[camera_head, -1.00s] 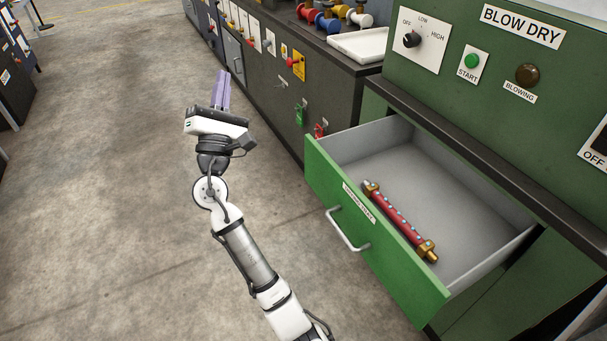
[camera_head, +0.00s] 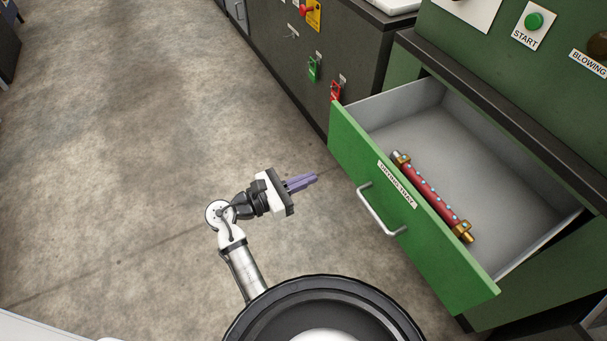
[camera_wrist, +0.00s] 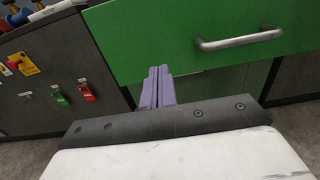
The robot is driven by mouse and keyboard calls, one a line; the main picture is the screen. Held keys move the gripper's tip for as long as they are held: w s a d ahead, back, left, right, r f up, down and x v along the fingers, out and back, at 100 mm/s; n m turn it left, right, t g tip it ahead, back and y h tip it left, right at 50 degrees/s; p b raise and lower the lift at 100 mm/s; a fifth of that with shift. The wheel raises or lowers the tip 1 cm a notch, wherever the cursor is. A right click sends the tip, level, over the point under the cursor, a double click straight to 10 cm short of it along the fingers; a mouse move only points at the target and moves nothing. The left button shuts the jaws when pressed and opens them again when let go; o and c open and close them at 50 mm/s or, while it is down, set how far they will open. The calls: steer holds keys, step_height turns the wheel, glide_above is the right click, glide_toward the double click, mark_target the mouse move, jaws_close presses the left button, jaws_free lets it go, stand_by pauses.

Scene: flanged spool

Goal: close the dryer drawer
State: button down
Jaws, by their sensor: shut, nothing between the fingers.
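The dryer drawer (camera_head: 398,243) is pulled out from the green cabinet. Its green front has a "DRYING TRAY" label and a silver handle (camera_head: 376,218). A red rod with brass ends (camera_head: 432,197) lies inside, near the front panel. My gripper (camera_head: 316,178) is shut and empty, left of the drawer front and apart from it, with its purple fingers pointing toward the front. In the wrist view the fingers (camera_wrist: 158,70) show before the lower part of the green drawer front (camera_wrist: 150,35), left of the handle (camera_wrist: 238,41).
The green cabinet's counter edge (camera_head: 500,125) runs above the drawer. A dark cabinet (camera_head: 345,60) with a green tag (camera_head: 313,69) and a red tag (camera_head: 336,91) stands beyond it. The concrete floor (camera_head: 130,160) at left is clear.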

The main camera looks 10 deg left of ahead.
mark_target(354, 159)
steer(key=x, duration=1)
steer(key=shift+w+d+p, duration=0.25)
steer(key=shift+p, duration=0.15)
steer(key=p+x, duration=0.2)
steer(key=x, duration=2.6)
steer(key=shift+w+d+p, duration=0.1)
steer(key=shift+p, duration=0.2)
steer(key=shift+w+d, duration=0.15)
steer(key=shift+d, duration=0.05)
steer(key=shift+w+r, duration=0.1)
steer(key=shift+r, duration=0.2)
